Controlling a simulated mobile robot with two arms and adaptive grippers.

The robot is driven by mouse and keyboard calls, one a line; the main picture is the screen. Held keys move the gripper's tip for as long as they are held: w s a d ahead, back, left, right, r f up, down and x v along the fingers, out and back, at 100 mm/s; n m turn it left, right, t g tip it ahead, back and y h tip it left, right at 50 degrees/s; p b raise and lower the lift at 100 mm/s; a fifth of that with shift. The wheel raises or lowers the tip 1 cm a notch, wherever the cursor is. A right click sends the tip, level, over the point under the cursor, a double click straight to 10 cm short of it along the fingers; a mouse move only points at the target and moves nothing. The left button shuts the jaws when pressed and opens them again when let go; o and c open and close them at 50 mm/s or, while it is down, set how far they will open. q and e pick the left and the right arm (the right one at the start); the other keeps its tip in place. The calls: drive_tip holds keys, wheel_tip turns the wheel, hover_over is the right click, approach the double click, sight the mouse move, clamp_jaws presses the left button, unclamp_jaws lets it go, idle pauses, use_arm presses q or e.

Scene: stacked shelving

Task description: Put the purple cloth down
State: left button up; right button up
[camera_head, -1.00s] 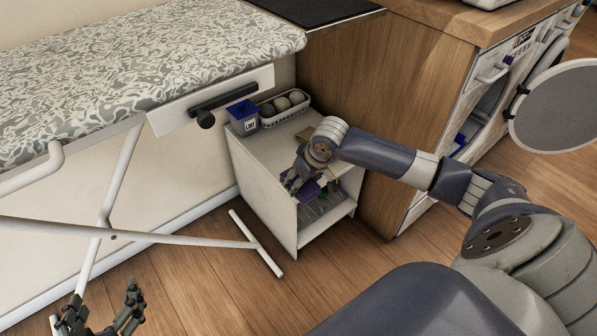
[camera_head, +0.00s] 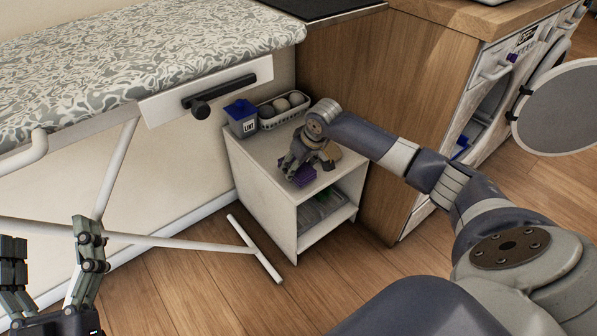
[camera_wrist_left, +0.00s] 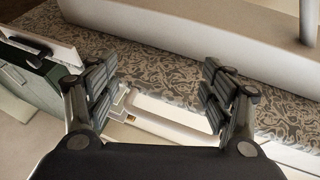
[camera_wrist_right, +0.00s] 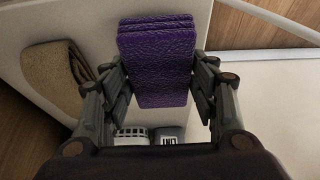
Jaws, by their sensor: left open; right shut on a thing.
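The purple cloth (camera_head: 303,176) is a folded, thick, textured pad over the top of the small white shelf unit (camera_head: 262,160), near its front edge. My right gripper (camera_head: 293,166) is shut on it, and the right wrist view shows the cloth (camera_wrist_right: 158,62) between the two fingers. I cannot tell whether the cloth touches the shelf top. My left gripper (camera_head: 48,240) is open and empty at the lower left, by the ironing board legs; its spread fingers (camera_wrist_left: 160,82) also show in the left wrist view.
A tan folded cloth (camera_wrist_right: 52,78) lies beside the purple one on the shelf top. A blue-grey lint bin (camera_head: 242,120) and a white basket of balls (camera_head: 284,112) stand at the back. The ironing board (camera_head: 140,55) is left, a wooden cabinet (camera_head: 385,120) right.

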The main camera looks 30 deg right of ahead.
wheel_tip(320, 180, down, 2)
drive_tip(key=shift+f+b, duration=0.1)
drive_tip(key=shift+b, duration=0.35)
use_arm(q)
drive_tip(key=s+r+t, duration=0.2)
drive_tip(key=r, duration=0.1)
drive_tip(key=s+r+t, duration=0.1)
drive_tip(key=shift+a+r+h, duration=0.1)
drive_tip(key=shift+r+h, duration=0.2)
drive_tip(key=shift+h, duration=0.1)
drive_tip(key=shift+f, duration=0.1)
use_arm(e)
drive_tip(key=shift+f, duration=0.1)
drive_tip(key=o, duration=1.1)
use_arm(q)
drive_tip(key=shift+w+f, duration=0.15)
